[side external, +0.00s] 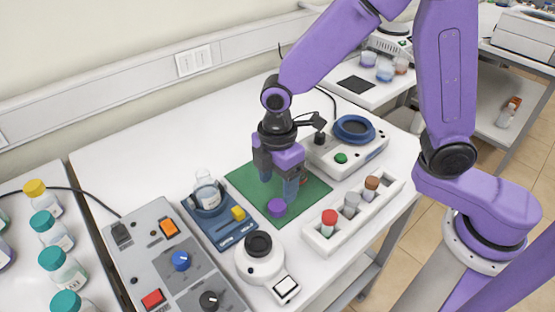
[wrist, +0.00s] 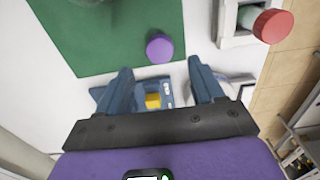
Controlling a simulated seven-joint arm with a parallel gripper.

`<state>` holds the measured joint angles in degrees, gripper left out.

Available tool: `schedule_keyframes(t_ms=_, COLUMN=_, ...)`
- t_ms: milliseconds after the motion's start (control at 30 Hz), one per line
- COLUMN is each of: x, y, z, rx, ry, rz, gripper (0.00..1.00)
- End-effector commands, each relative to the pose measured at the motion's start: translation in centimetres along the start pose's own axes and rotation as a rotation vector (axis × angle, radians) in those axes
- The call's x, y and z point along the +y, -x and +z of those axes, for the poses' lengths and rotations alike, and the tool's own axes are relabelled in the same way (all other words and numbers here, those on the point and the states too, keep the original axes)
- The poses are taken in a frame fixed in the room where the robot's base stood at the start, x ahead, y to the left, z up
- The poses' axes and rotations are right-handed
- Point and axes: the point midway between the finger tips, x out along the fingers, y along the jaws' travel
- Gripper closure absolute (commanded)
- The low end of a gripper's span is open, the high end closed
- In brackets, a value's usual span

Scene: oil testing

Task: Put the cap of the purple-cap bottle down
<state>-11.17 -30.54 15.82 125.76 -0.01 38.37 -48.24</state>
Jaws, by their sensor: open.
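The purple cap (side external: 277,208) sits at the front edge of the green mat (side external: 312,192). It also shows in the wrist view (wrist: 159,47), just beyond the fingertips and between their lines. No bottle body shows under it. My gripper (side external: 279,184) is above the mat, pointing down, with its blue-grey fingers apart. The wrist view shows the open fingers (wrist: 160,68) with nothing between them. The cap appears apart from both fingers. I cannot make out an uncapped bottle that clearly belongs to the purple cap.
A white rack (side external: 335,232) with red-, grey- and brown-capped vials stands right of the mat. A clear flask (side external: 207,193) stands in a blue holder at left. A white device with a black top (side external: 259,262) is in front. A blue-ringed device (side external: 354,129) stands behind.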

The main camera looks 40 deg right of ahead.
Motion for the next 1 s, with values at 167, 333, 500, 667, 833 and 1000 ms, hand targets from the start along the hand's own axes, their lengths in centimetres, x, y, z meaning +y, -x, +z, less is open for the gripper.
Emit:
schedule_keyframes(t_ms=167, x=0.1, y=3.4, z=-0.1, rx=0.004, ry=0.000, rz=0.004, gripper=0.33)
schedule_keyframes(t_ms=333, x=0.0, y=5.3, z=0.0, rx=0.001, ry=0.000, rz=0.001, gripper=0.33)
schedule_keyframes(t_ms=500, x=0.0, y=6.0, z=0.0, rx=0.000, ry=0.000, rz=0.000, gripper=0.33)
schedule_keyframes(t_ms=667, x=-0.1, y=6.0, z=0.1, rx=0.000, ry=-0.003, rz=0.000, gripper=0.33)
schedule_keyframes(t_ms=833, x=-1.2, y=6.3, z=1.5, rx=0.002, ry=-0.042, rz=0.002, gripper=0.33)
schedule_keyframes(t_ms=1000, x=-3.7, y=6.8, z=4.0, rx=0.007, ry=-0.118, rz=0.005, gripper=0.33)
